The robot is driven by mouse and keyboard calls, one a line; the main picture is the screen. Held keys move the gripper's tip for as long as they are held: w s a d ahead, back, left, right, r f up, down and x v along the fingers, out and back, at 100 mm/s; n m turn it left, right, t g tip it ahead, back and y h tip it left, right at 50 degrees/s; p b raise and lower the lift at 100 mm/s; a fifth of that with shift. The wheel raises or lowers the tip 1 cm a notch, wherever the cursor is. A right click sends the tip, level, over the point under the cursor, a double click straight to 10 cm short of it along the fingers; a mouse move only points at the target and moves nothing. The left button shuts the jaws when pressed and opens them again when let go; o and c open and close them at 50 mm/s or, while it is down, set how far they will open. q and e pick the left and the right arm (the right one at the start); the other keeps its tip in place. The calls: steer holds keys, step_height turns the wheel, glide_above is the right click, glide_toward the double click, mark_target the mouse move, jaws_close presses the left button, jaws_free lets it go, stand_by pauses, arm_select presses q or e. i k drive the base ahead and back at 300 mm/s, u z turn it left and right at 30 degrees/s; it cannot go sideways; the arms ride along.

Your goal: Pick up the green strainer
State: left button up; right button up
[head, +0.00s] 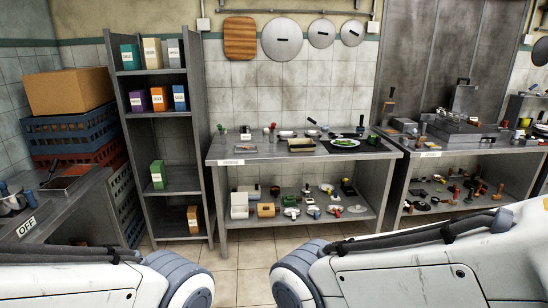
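I cannot clearly make out a green strainer at this size. A round white item with green on it (345,143) lies on the top of the middle metal table (222,152), right of its centre; I cannot tell whether it is a strainer or a plate. A small green-topped item (221,130) stands at the table's back left corner. Parts of both my arms show along the bottom edge, well in front of the table. Neither gripper is in view.
A tall grey shelf (151,112) with coloured boxes stands left of the table. The lower shelf (260,222) holds many small items. A second cluttered table (450,153) is at right, a counter (85,205) at left. Tiled floor (238,285) before the table is clear.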

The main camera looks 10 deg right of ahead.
mark_target(374, 139)
steer(key=z, duration=0.1)
steer(key=i, duration=1.95)
steer(key=z, duration=0.45)
steer(key=i, duration=2.45)
steer(key=z, duration=0.25)
